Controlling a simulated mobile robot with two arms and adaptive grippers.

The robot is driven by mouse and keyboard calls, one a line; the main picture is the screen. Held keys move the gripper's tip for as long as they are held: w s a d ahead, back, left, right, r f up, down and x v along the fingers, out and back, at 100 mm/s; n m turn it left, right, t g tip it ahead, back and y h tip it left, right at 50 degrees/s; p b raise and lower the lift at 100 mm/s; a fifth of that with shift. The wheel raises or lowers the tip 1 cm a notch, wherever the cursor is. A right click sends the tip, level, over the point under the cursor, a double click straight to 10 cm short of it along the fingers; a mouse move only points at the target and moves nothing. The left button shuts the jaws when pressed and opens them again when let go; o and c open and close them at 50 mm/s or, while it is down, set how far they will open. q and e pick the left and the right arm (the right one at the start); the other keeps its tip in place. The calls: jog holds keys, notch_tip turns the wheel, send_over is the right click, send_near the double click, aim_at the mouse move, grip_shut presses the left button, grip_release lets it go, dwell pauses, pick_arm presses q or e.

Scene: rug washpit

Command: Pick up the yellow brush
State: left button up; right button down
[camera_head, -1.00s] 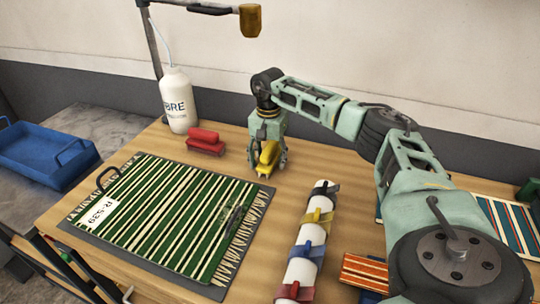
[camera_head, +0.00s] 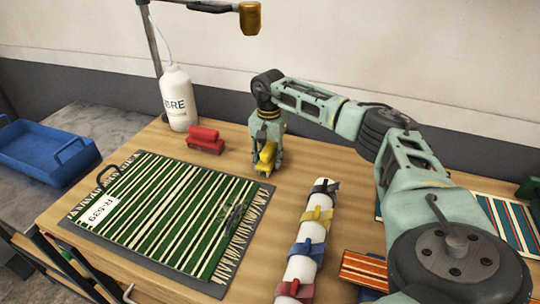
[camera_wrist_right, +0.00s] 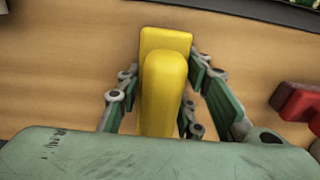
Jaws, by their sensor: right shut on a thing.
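The yellow brush (camera_head: 266,156) is at the back middle of the wooden table, beyond the striped rug. My right gripper (camera_head: 266,164) points down over it and is shut on it. In the right wrist view the brush (camera_wrist_right: 165,80) stands between the two fingers of the gripper (camera_wrist_right: 165,105), with its raised handle toward the camera. Whether the brush touches the table is hard to tell. My left gripper is not in view.
A red brush (camera_head: 206,140) and a white bottle (camera_head: 178,98) stand to the left. A green striped rug (camera_head: 165,215) lies on a dark board. A white roll with coloured straps (camera_head: 303,262) lies in front. A blue tray (camera_head: 45,153) is far left.

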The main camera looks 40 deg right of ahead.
aim_at(269, 145)
jog(key=shift+r, duration=0.15)
jog(key=shift+r, duration=0.6)
notch_tip(269, 145, up, 3)
jog(key=shift+f+b, duration=0.1)
jog(key=shift+b, duration=0.4)
jog(key=s+r+b, duration=0.1)
jog(key=s+r, duration=0.5)
jog(key=s, duration=0.5)
jog(key=shift+s+d+r+b, duration=0.2)
jog(key=shift+s+r+b, duration=0.15)
jog(key=shift+r, duration=0.05)
